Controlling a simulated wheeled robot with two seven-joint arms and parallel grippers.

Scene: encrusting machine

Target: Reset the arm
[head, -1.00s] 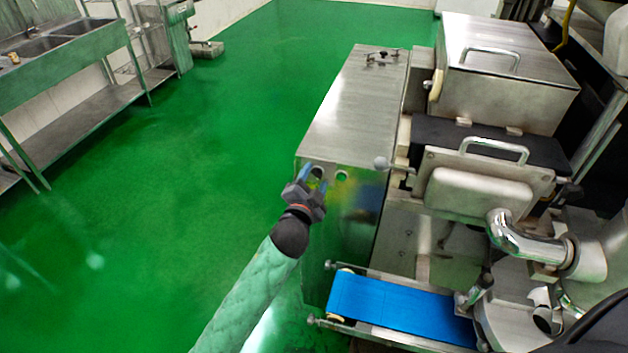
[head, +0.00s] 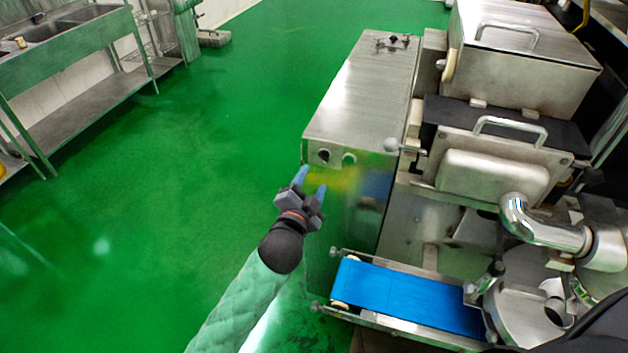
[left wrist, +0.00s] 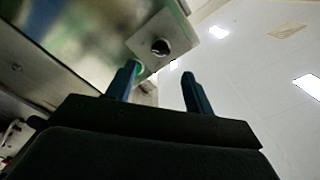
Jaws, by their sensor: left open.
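My left gripper (head: 313,180) is open and empty, with its two blue fingers spread. It is just in front of the front face of the steel encrusting machine (head: 362,95), a little below a dark round knob (head: 324,156) and a green button (head: 349,159). In the left wrist view the fingers (left wrist: 158,88) point up toward the machine's panel. The dark knob (left wrist: 160,46) shows there above and between them, and the green button is partly hidden by the left finger. My right gripper is not in view.
A blue conveyor belt (head: 408,297) juts out below and right of my left arm. Steel hoppers (head: 520,55) and a chrome pipe (head: 535,228) stand at the right. A steel sink bench (head: 75,60) is at the far left. The green floor (head: 190,150) between is clear.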

